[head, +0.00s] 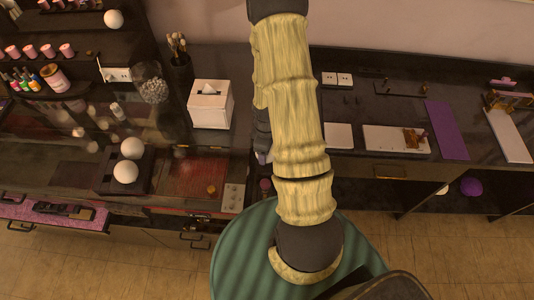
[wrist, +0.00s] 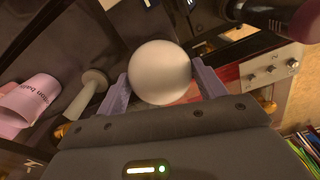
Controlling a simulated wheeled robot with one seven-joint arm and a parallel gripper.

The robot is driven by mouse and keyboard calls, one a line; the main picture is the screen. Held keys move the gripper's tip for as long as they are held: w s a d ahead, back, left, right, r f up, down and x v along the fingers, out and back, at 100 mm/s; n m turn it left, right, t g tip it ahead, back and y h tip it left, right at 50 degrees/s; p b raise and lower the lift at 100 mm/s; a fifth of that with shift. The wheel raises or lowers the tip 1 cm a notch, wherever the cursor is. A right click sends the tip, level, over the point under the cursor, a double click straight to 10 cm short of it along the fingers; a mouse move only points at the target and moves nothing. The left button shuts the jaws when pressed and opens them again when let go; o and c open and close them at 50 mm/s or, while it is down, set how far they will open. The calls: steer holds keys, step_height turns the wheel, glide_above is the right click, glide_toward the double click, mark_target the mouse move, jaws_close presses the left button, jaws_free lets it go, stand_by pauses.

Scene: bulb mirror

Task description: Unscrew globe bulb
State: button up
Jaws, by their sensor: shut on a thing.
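In the wrist view, a smooth white globe bulb (wrist: 160,72) sits between the two purple fingers of my gripper (wrist: 160,88). The fingers press on its left and right sides, so my gripper is shut on it. The bulb's base and any socket are hidden behind the globe. In the head view my arm covers most of my gripper, and I cannot make out the held bulb there. Other white globes show at the left: one high up (head: 114,19) and two close together, an upper one (head: 132,147) and a lower one (head: 125,173). I cannot tell which are reflections.
A white tissue box (head: 210,104) and a glass jar (head: 151,85) stand on the dark counter. A panel with knobs (wrist: 270,70) is right of the bulb in the wrist view. Pink cups (wrist: 30,97) lie left. A green round seat (head: 240,255) stands before the counter.

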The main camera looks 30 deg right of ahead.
steer(key=n, duration=0.3)
steer(key=shift+n, duration=0.3)
steer(key=n+p, duration=0.1)
steer(key=n, duration=0.2)
steer(key=shift+r+n, duration=0.1)
steer(key=shift+n, duration=1)
steer(key=shift+n+p, duration=0.55)
steer(key=shift+n, duration=0.65)
steer(key=n, duration=0.2)
steer(key=shift+n, duration=0.3)
steer(key=o, duration=0.7)
